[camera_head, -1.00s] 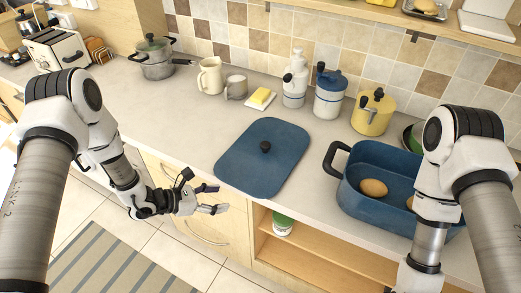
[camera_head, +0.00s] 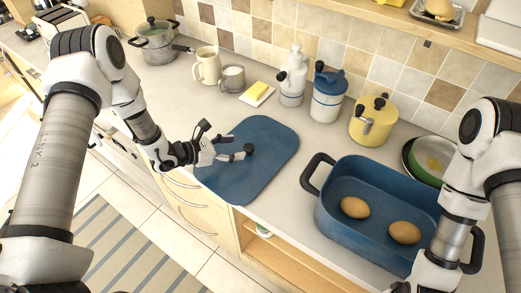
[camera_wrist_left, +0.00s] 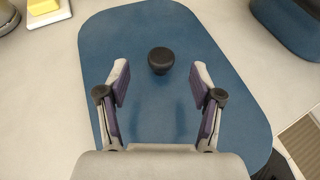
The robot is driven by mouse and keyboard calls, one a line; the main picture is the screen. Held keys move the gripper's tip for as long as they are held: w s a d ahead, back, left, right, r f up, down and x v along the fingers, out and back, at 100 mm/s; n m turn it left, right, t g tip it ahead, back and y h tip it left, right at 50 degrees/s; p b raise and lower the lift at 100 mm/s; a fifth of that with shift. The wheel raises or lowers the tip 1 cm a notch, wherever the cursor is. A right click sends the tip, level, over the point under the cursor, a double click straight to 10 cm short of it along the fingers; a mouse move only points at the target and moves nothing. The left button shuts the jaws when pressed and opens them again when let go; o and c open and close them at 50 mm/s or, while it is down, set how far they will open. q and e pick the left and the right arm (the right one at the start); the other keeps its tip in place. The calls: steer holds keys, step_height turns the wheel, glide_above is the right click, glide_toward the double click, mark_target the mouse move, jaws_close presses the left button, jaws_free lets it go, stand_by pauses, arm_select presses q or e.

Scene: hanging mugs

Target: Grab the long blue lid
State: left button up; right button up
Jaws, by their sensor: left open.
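The long blue lid (camera_head: 262,165) lies flat on the counter, left of the blue pan, with a round black knob (camera_head: 249,149) on top. In the left wrist view the lid (camera_wrist_left: 200,45) fills the middle, and its knob (camera_wrist_left: 161,60) stands just beyond the fingertips, roughly centred between them. My left gripper (camera_head: 238,149) is over the lid's left part, its fingers pointing at the knob. In the left wrist view the left gripper (camera_wrist_left: 160,76) is open and empty. The right arm shows at the right, but its gripper is outside the view.
A deep blue pan (camera_head: 322,214) holding two brown potato-like items stands right of the lid. Behind are a yellow pot (camera_head: 372,122), white-and-blue jars (camera_head: 327,100), a butter dish (camera_head: 257,93), mugs (camera_head: 208,66) and a steel pot (camera_head: 156,45). The counter's front edge runs beside the lid.

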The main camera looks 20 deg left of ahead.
mark_target(248, 147)
arm_select(q)
steer(key=shift+w+d+f, duration=0.3)
steer(key=shift+d+f, duration=0.15)
steer(key=shift+f, duration=0.05)
steer(key=b+x, duration=0.1)
steer(key=x, duration=0.4)
steer(key=shift+s+a+r, duration=0.1)
steer(key=shift+s+a, duration=0.05)
steer(key=shift+a, duration=0.05)
steer(key=shift+c, duration=1.3)
steer(key=shift+s+a, duration=0.1)
steer(key=c, duration=0.6)
jaws_close()
